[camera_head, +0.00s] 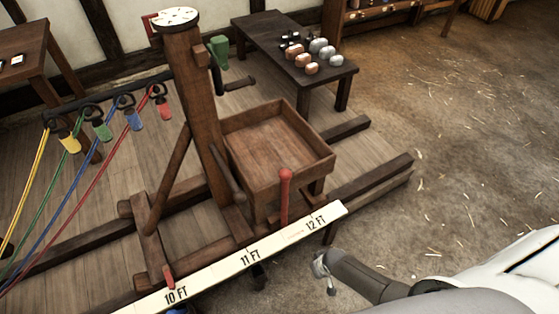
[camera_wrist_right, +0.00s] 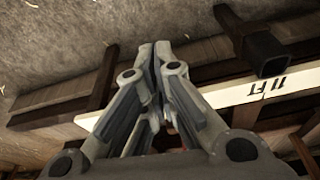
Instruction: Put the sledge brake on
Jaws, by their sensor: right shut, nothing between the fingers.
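The wooden sledge (camera_head: 200,120) has an upright post and a tray (camera_head: 318,162), and stands behind a white foot scale (camera_head: 240,257). An upright lever with a red grip (camera_head: 285,190) rises beside the tray, between the 11 FT and 12 FT marks; it may be the brake, but I cannot tell for sure. My right gripper (camera_head: 323,268) is in front of the scale near its 12 FT end, apart from the red lever. In the right wrist view its fingers (camera_wrist_right: 157,55) are together and empty. My left gripper is out of view.
A dark square-ended bar (camera_wrist_right: 268,60) is close to my right gripper in the wrist view. Coloured ropes run to hooks (camera_head: 100,125) at the left. A dark table (camera_head: 270,35) with several weights stands behind. The straw-strewn floor (camera_head: 460,130) at the right is clear.

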